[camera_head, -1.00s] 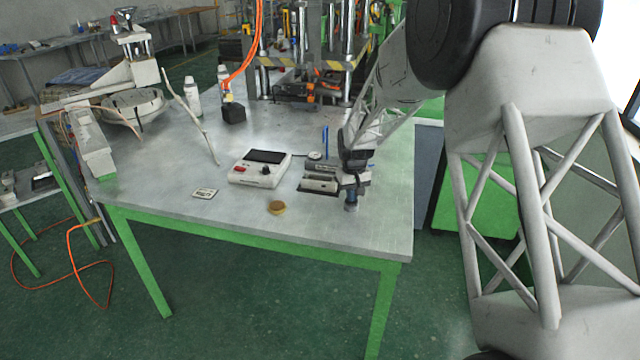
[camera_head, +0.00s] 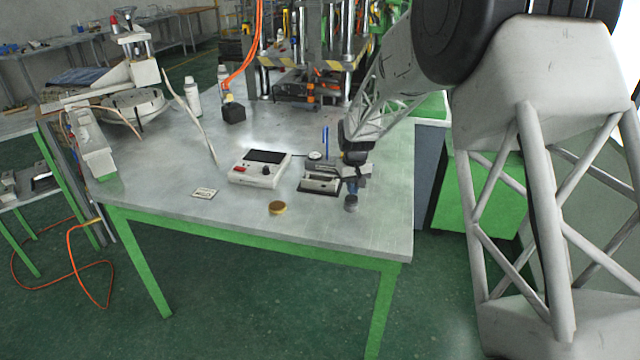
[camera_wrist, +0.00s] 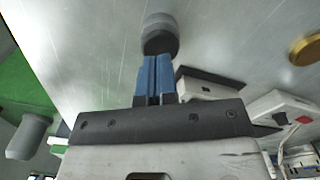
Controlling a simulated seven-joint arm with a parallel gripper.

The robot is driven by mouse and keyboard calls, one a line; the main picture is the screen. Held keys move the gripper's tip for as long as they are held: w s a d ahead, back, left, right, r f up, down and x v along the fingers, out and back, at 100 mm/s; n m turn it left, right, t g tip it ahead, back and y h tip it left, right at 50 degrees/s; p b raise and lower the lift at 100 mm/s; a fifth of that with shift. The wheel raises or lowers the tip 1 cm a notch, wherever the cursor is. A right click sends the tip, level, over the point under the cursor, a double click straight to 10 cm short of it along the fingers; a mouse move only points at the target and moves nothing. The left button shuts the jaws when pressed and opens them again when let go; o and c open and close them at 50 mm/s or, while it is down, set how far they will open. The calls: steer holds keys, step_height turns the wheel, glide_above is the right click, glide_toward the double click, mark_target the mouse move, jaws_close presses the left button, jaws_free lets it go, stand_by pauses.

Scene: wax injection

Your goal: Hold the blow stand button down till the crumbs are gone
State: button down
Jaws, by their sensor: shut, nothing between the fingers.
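My gripper (camera_head: 352,189) is shut and empty near the right front of the table. Its blue fingers (camera_wrist: 156,62) lie together in the wrist view. Just past their tips stands a short dark grey round piece (camera_wrist: 160,34), also in the head view (camera_head: 351,204); I cannot tell whether the tips touch it. A small grey and white device on a black base (camera_head: 320,185) sits just left of my gripper and also shows in the wrist view (camera_wrist: 207,86). I cannot tell for sure which part is the blow stand button. No crumbs can be made out.
A white control box (camera_head: 258,170) with a red button and black knob stands left of the device. A yellow-brown disc (camera_head: 277,208) and a small card (camera_head: 204,193) lie near the front edge.

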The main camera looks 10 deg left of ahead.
steer(key=shift+r, duration=1.65)
steer(key=shift+s+d+r, duration=0.1)
steer(key=shift+d+r, duration=0.05)
steer(key=shift+r, duration=0.05)
steer(key=s+d+r+m+t, duration=0.1)
steer(key=s+d+r+m, duration=0.2)
steer(key=s+d+r, duration=1.55)
steer(key=s+d+m, duration=0.1)
steer(key=s+d, duration=0.3)
steer(key=s, duration=0.6)
steer(key=s+d+f+m+t, duration=0.1)
steer(key=s+d, duration=0.2)
steer(key=s, duration=0.8)
steer(key=s+d+f+m, duration=0.1)
steer(key=s+d, duration=0.3)
steer(key=s, duration=0.6)
steer(key=shift+s+d+t, duration=0.15)
steer(key=shift+d+t, duration=0.15)
